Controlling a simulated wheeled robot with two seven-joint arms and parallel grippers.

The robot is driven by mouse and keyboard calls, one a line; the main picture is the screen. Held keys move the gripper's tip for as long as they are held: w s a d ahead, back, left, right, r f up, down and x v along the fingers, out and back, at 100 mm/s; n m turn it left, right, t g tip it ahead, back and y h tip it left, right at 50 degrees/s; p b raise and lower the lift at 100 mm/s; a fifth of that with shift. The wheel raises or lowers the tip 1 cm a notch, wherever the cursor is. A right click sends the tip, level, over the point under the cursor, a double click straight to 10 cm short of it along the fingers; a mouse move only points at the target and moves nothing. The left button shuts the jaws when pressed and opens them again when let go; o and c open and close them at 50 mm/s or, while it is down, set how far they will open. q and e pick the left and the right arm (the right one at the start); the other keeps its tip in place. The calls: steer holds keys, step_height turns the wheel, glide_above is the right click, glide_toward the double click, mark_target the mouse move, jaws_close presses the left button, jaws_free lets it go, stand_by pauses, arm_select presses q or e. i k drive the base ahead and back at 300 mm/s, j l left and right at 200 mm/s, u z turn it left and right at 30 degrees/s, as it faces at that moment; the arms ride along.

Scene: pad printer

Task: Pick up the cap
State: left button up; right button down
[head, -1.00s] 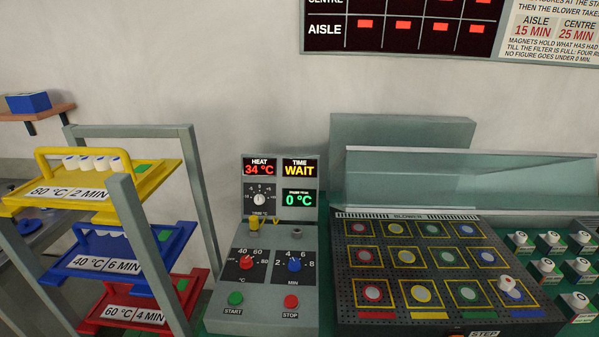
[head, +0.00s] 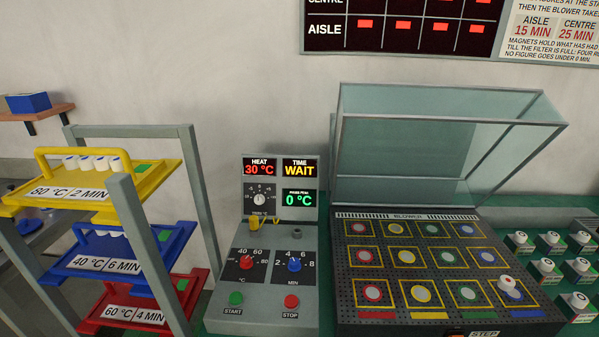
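Neither of my grippers shows in the head view. No single thing is labelled as the cap. A small white round piece with a red mark (head: 506,281) sits at the front right of the dark perforated board (head: 345,290), by a blue-ringed circle, and may be a cap. Several white cap-like pieces (head: 99,162) stand in a row on the yellow tray (head: 165,177). Several white round pieces with dark marks (head: 553,237) sit on small dark blocks at the right edge. Nothing touches any of them.
A transparent framed cover (head: 400,155) stands raised behind the perforated board. A grey control box (head: 265,323) with dials and displays stands left of the board. A grey rack (head: 202,190) holds the yellow, blue (head: 175,245) and red (head: 190,300) trays at the left.

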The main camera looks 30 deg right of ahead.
mark_target(505, 283)
steer(key=z, duration=2.5)
steer(key=i+l+u, duration=0.4)
steer(key=l, duration=0.35)
steer(key=i+l+u, duration=0.45)
steer(key=l, duration=0.4)
steer(key=l+u, duration=0.4)
steer(key=l, duration=0.5)
steer(key=l+u, duration=0.45)
steer(key=l, duration=0.55)
steer(key=l+u, duration=0.4)
steer(key=l, duration=0.6)
steer(key=k, duration=0.05)
